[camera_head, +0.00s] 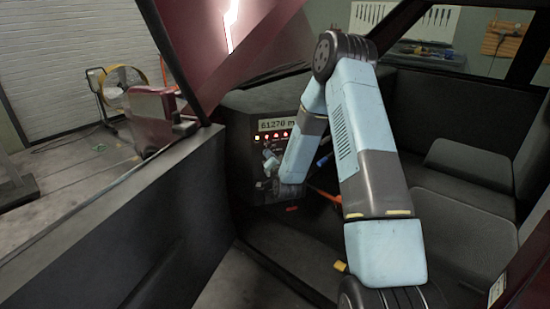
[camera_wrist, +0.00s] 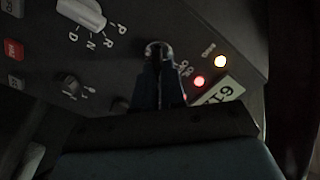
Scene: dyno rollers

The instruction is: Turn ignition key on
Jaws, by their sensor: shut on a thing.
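The dark dashboard panel (camera_head: 248,140) stands in the middle of the head view, with a lit display (camera_head: 278,123) and a row of lit red and white lamps. My gripper (camera_wrist: 158,58) reaches the panel; its fingers are shut on the ignition key (camera_wrist: 158,47). Only a small rounded metallic part shows at the fingertips, and the fingers hide the rest, so I cannot tell how far it is turned.
A pale selector knob (camera_wrist: 82,12) marked P, R, N, D and a small dark knob (camera_wrist: 70,85) sit left of my fingers. Dark seats (camera_head: 470,160) lie right of my arm. The door sill (camera_head: 110,215) borders the left.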

